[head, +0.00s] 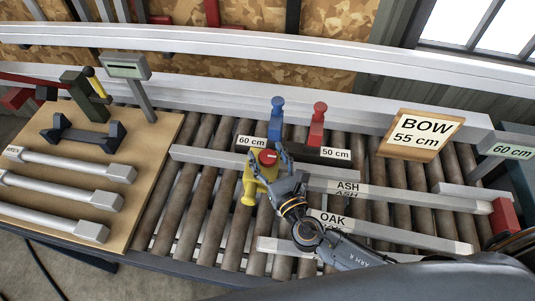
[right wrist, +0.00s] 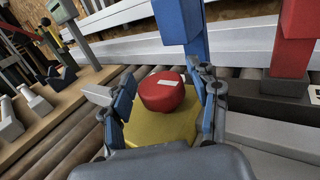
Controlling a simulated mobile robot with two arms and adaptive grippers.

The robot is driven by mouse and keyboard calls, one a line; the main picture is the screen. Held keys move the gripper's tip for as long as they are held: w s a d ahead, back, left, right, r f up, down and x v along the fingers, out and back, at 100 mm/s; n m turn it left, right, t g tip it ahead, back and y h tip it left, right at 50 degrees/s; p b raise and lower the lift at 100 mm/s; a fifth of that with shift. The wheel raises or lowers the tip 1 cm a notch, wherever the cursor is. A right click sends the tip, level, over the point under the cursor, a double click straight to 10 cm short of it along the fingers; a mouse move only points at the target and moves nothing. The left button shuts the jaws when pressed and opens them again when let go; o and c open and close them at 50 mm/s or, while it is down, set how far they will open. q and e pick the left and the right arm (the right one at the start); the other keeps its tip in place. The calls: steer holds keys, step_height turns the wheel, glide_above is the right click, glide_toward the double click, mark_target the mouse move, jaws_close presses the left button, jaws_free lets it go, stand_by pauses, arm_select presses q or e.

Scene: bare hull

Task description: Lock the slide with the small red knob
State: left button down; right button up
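The small red knob (head: 268,158) sits on top of the yellow slide block (head: 251,183), which straddles the grey rail over the rollers. In the right wrist view the knob (right wrist: 162,92) is a round red cap with a pale mark, on the yellow top (right wrist: 160,128). My right gripper (head: 268,168) is over the block with its fingers on either side of the knob. In the right wrist view the fingers (right wrist: 165,95) are spread, with small gaps beside the knob. My left gripper is not in view.
A blue post (head: 276,118) and a red post (head: 317,122) stand close behind the knob, by the 60 cm and 50 cm labels. A BOW 55 cm sign (head: 420,135) is to the right. ASH (head: 400,199) and OAK (head: 390,232) bars lie on the rollers. A tool board (head: 140,165) is left.

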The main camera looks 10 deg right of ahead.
steer(key=shift+s, duration=0.1)
steer(key=s, duration=0.4)
steer(key=s+d, duration=0.1)
steer(key=s, duration=0.2)
steer(key=s+d, duration=0.1)
steer(key=s, duration=0.3)
steer(key=shift+s, duration=0.35)
